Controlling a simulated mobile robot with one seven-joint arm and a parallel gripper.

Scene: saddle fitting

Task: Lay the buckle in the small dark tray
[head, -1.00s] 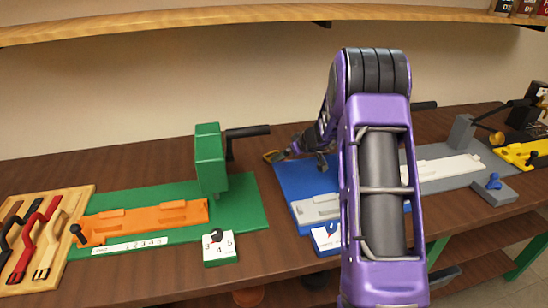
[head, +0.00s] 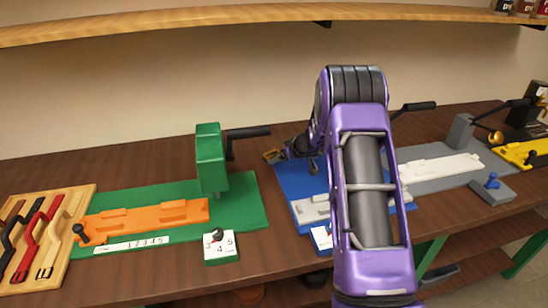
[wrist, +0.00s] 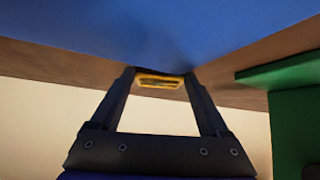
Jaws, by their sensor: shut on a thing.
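The buckle (wrist: 160,81), a small yellow rectangular frame, sits between my fingertips in the wrist view. In the head view the buckle (head: 271,156) shows as a small yellowish shape at the back left corner of the blue mat. My gripper (wrist: 160,79) is shut on it; in the head view my gripper (head: 282,154) is small and partly hidden by my own arm. I cannot make out the small dark tray with certainty in either view.
The blue mat (head: 288,178) lies partly behind my purple arm. A green press (head: 208,158) stands to its left on a green base, with an orange strip (head: 150,215). A wooden rack (head: 62,205) of straps is at far left. A grey station (head: 462,135) stands to the right.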

